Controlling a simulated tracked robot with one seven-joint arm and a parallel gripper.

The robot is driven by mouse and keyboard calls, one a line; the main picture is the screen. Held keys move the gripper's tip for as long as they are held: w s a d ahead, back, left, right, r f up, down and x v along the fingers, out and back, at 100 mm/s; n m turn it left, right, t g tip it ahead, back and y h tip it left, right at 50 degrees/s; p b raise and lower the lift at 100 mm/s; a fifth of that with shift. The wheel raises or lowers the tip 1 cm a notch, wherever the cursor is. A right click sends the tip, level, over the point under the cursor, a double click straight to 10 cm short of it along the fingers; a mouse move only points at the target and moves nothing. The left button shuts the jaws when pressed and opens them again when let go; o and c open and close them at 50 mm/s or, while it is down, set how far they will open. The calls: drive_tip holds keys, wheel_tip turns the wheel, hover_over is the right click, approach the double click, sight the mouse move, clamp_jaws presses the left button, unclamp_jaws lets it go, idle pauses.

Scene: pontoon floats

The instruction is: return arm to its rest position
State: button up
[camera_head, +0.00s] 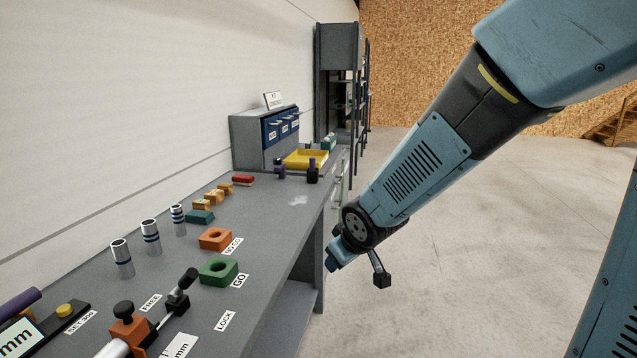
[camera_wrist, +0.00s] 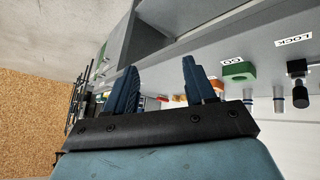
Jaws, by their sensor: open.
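My arm (camera_head: 420,165) reaches down from the upper right in the head view, over the floor to the right of the grey bench (camera_head: 265,235). My gripper shows in the wrist view (camera_wrist: 160,80) with its two dark blue fingers apart and nothing between them. In the head view the wrist end (camera_head: 345,250) hangs beside the bench's right edge, and the fingers are mostly hidden. A small black block on a stalk (camera_head: 381,280) sticks out from my wrist.
On the bench stand a green block (camera_head: 218,272), an orange block (camera_head: 215,238), several metal cylinders (camera_head: 150,238), a lever fixture (camera_head: 130,325), a yellow tray (camera_head: 305,158) and a drawer unit (camera_head: 262,138). A tall rack (camera_head: 338,85) stands behind. The floor (camera_head: 480,230) at right is clear.

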drive_tip(key=s+d+r+m+h, duration=0.1)
drive_tip(key=s+d+r+m, duration=0.3)
drive_tip(key=s+d+r, duration=0.3)
drive_tip(key=s+d+r+m+g+h, duration=0.1)
drive_tip(key=s+d+r+m, duration=0.3)
drive_tip(key=s+d, duration=0.6)
wheel_tip(320, 180, up, 3)
drive_tip(key=shift+s+d+f+g, duration=0.1)
drive_tip(key=shift+s+d+g, duration=0.2)
drive_tip(key=shift+d, duration=0.3)
drive_tip(key=shift+c, duration=0.3)
drive_tip(key=shift+c, duration=0.8)
drive_tip(key=shift+a, duration=0.1)
